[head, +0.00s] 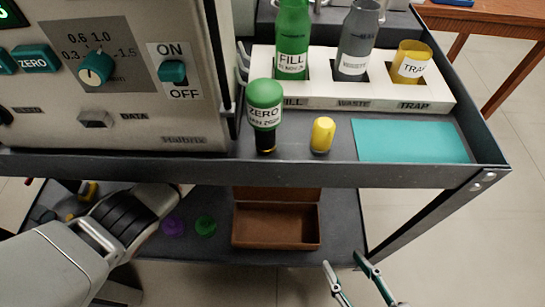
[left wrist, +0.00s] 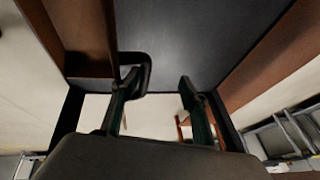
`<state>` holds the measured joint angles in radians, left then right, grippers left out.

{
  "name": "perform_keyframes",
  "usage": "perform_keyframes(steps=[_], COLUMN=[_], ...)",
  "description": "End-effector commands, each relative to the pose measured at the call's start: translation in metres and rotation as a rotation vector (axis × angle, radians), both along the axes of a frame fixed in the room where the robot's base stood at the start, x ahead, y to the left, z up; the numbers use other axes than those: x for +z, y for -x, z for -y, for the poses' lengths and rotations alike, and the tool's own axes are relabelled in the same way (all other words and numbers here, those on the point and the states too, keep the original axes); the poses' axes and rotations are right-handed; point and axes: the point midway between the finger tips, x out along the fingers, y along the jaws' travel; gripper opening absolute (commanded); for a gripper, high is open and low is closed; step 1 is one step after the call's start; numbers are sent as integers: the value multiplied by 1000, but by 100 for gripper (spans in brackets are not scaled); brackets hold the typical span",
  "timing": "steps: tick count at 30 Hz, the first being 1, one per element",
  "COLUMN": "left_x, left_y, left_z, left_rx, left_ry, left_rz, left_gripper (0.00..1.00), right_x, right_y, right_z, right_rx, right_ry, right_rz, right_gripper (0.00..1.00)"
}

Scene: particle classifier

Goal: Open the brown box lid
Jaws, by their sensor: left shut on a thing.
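The brown box (head: 300,240) sits on the lower shelf and its inside shows in the head view. Its lid (head: 277,194) stands raised at the back, the top hidden by the upper shelf. My left arm reaches in from the left, its gripper hidden behind the upper shelf's front edge. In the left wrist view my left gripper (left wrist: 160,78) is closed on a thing. One finger overlaps the edge of a brown panel (left wrist: 85,35), apparently the lid; the exact contact is unclear. My right gripper (head: 346,263) is open and empty in front of the cart.
Purple (head: 173,225) and green (head: 206,225) discs lie left of the box. The upper shelf (head: 320,174) overhangs it. Above stand a machine (head: 130,130), a green ZERO bottle (head: 265,105), a yellow capped item (head: 322,135) and a bottle rack (head: 345,104). Floor is free right of the cart.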

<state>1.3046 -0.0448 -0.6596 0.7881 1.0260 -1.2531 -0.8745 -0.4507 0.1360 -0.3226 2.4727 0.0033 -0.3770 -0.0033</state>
Motion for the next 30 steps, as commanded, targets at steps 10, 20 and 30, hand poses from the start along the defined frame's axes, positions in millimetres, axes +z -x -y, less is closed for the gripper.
perform_keyframes(steps=[10,20,30], left_x=[-20,41,73], left_y=[20,16,19], left_z=[-10,-28,-32], left_rx=[6,5,2], left_ry=[-10,-10,-3], left_rz=[-30,0,9], left_gripper=[28,28,28], right_x=[-12,-5,-2], right_y=[6,3,1], right_z=[0,0,0], right_rx=[-1,0,0], right_ry=[-1,-1,-1], right_rz=[-26,-11,-5], right_gripper=[40,40,40])
